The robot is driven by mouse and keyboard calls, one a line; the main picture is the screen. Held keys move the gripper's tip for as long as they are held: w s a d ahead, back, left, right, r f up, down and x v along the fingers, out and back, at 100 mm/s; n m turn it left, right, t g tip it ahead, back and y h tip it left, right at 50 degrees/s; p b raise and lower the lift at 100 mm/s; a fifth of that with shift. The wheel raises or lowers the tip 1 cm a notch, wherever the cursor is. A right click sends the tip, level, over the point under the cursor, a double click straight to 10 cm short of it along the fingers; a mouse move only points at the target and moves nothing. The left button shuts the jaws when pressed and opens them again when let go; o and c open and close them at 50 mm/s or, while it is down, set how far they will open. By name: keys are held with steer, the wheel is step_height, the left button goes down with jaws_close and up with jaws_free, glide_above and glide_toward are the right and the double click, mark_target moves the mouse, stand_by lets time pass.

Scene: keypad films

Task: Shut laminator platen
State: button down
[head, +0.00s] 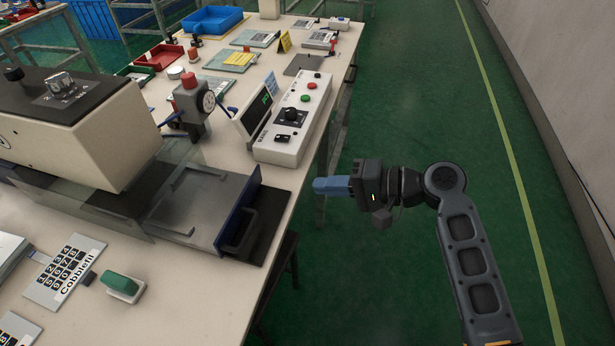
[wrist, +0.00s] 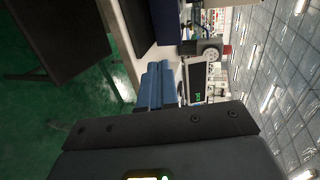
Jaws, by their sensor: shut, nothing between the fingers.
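The laminator (head: 70,130) is a large beige press with a black top at the left of the bench in the head view. Its grey platen (head: 195,203) is slid out toward the bench's right edge. The platen has a dark blue front plate (head: 236,215) with a dark handle (head: 240,232) on it. My gripper (head: 318,187) is to the right of the handle, beyond the bench edge and apart from it, with blue fingers shut and empty. In the wrist view the shut fingers (wrist: 158,70) point toward the bench.
A control box (head: 293,120) with buttons and a tilted display (head: 252,114) stand behind the platen. A green-topped block (head: 122,285) and a printed keypad film (head: 65,268) lie in front. The green floor (head: 410,110) to the right is clear, up to a wall (head: 560,80).

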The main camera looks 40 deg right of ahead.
mark_target(199, 169)
steer(key=x, duration=0.4)
steer(key=r+p+x, duration=0.1)
steer(key=x, duration=0.7)
steer(key=shift+w+a+r, duration=0.15)
steer(key=shift+w, duration=0.1)
steer(key=w+a, duration=0.2)
steer(key=w, duration=0.1)
steer(key=w+a+b, duration=0.1)
steer(key=w+a, duration=0.2)
steer(key=w, duration=0.1)
steer(key=w+a+b, duration=0.1)
steer(key=w+a, duration=0.2)
steer(key=w, duration=0.1)
